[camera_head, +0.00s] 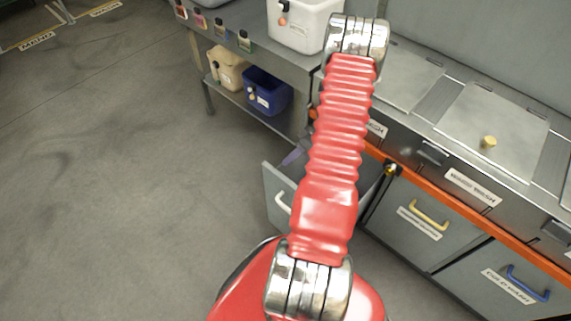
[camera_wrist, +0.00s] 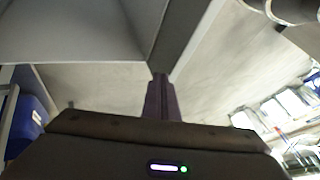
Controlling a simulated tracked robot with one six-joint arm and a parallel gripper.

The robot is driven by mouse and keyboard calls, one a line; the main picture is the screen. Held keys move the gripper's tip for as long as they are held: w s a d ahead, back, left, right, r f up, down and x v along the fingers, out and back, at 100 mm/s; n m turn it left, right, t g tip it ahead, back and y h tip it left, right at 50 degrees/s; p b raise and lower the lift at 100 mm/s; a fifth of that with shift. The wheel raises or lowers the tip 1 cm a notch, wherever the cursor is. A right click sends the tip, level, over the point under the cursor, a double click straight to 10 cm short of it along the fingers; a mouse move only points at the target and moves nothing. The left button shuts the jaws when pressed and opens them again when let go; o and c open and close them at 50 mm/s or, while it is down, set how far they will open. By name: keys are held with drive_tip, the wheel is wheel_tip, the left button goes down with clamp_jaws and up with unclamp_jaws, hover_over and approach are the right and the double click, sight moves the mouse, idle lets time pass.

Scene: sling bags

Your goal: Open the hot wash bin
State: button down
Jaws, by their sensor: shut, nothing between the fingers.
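A grey bin front (camera_head: 277,196) with a white handle (camera_head: 283,203) stands pulled out from the cabinet, left of the bin with the yellow handle. Its label does not show, so I cannot read whether it is the hot wash bin. The purple fingers of my gripper (camera_head: 294,156) show partly behind my red arm, by the top of this open bin. In the wrist view, my gripper (camera_wrist: 160,78) is shut with nothing in it, close to grey panels. Whether it touches the bin is hidden.
To the right are closed bins with a yellow handle (camera_head: 429,213) and a blue handle (camera_head: 527,283), under an orange strip (camera_head: 456,211). A side table holds a blue tub (camera_head: 268,91) and a beige tub (camera_head: 228,67) on its lower shelf. The floor at left is clear.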

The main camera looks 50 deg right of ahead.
drive_tip(key=v, duration=0.5)
drive_tip(key=shift+s+d+r, duration=0.2)
drive_tip(key=shift+r, duration=0.1)
idle(0.4)
drive_tip(key=s+a+r+m+g, duration=0.2)
drive_tip(key=s+a+m, duration=0.25)
drive_tip(key=m, duration=0.25)
drive_tip(key=a+r+n+t+h, duration=0.2)
drive_tip(key=a+r+n+h, duration=0.3)
drive_tip(key=a+r, duration=3)
drive_tip(key=shift+w+n+t, duration=0.3)
drive_tip(key=shift+w+n, duration=0.1)
drive_tip(key=shift+n, duration=0.2)
